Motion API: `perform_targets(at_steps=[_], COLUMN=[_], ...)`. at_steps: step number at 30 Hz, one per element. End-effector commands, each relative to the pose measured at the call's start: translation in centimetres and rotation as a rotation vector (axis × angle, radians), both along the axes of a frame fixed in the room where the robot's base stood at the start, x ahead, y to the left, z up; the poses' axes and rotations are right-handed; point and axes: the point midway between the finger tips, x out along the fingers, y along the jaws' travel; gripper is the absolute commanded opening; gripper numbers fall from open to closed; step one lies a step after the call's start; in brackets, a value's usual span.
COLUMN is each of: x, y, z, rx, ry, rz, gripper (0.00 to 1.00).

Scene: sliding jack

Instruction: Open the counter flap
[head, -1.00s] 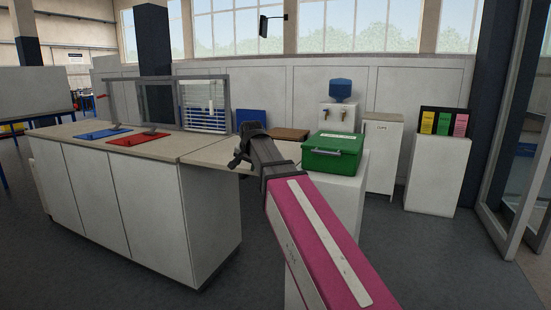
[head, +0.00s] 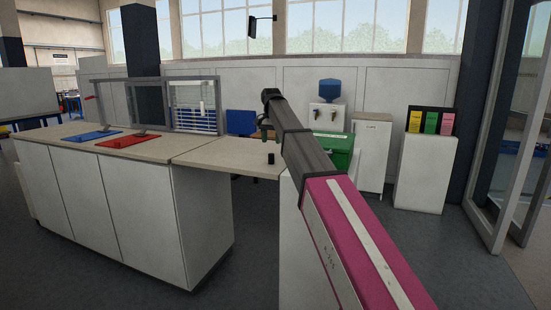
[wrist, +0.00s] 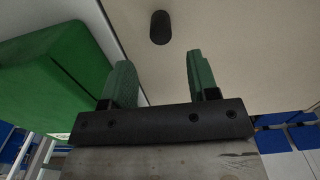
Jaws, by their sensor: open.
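The counter flap (head: 222,157) is a beige panel lying flat at the right end of the counter (head: 150,215). A small black knob (head: 271,158) stands on its top near the right end. In the wrist view, the flap (wrist: 240,50) fills the upper part, with the dark knob (wrist: 160,27) ahead of the fingers. My gripper (head: 267,133) is above and behind the knob in the head view. In the wrist view, my gripper (wrist: 160,75) is open and empty, its green fingers apart from the knob. My arm hides part of the area right of the flap.
A green box (head: 340,150) is beside the flap's right end, partly behind my arm; it also shows in the wrist view (wrist: 60,80). A red mat (head: 128,141), a blue mat (head: 92,135) and a framed window (head: 150,103) are on the counter. Grey floor (head: 255,265) is clear in front.

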Motion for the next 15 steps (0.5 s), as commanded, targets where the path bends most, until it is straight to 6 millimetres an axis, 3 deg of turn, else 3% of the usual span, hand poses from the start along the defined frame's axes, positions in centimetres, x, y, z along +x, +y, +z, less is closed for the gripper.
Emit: perform_targets(at_steps=[6, 15], x=[-0.1, 0.0], y=[0.0, 0.0], z=[-4.2, -7.8], rx=[0.000, 0.000], ry=[0.000, 0.000], rz=[0.000, -0.001], gripper=[0.54, 0.54])
